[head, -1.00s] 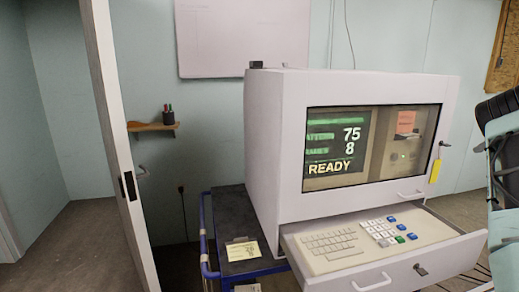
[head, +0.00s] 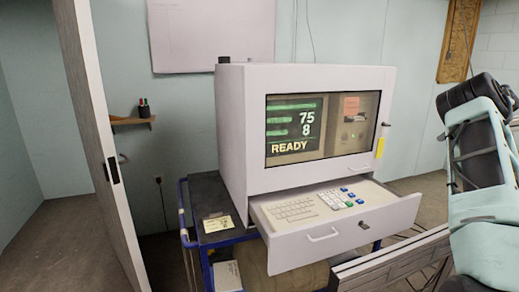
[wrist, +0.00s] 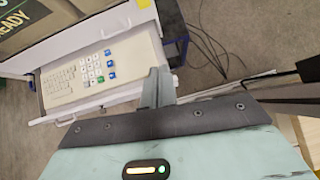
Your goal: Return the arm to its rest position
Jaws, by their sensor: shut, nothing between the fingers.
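My gripper (wrist: 157,88) shows in the wrist view as grey fingers closed together with nothing between them. It is beside the right end of the open keyboard drawer, apart from it as far as I can tell. In the head view part of my arm (head: 478,175) stands at the right edge, and the gripper itself is out of that frame. The white console cabinet (head: 240,150) has its drawer (head: 300,243) pulled out, with a keypad (head: 335,199) in it. Its screen (head: 292,130) reads 75, 8 and READY.
The cabinet stands on a blue-framed cart (head: 187,222). A door (head: 95,130) stands at the left. A grey slatted frame (head: 390,268) is at the lower right, below the drawer. Cables (wrist: 205,40) lie on the floor beside the drawer.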

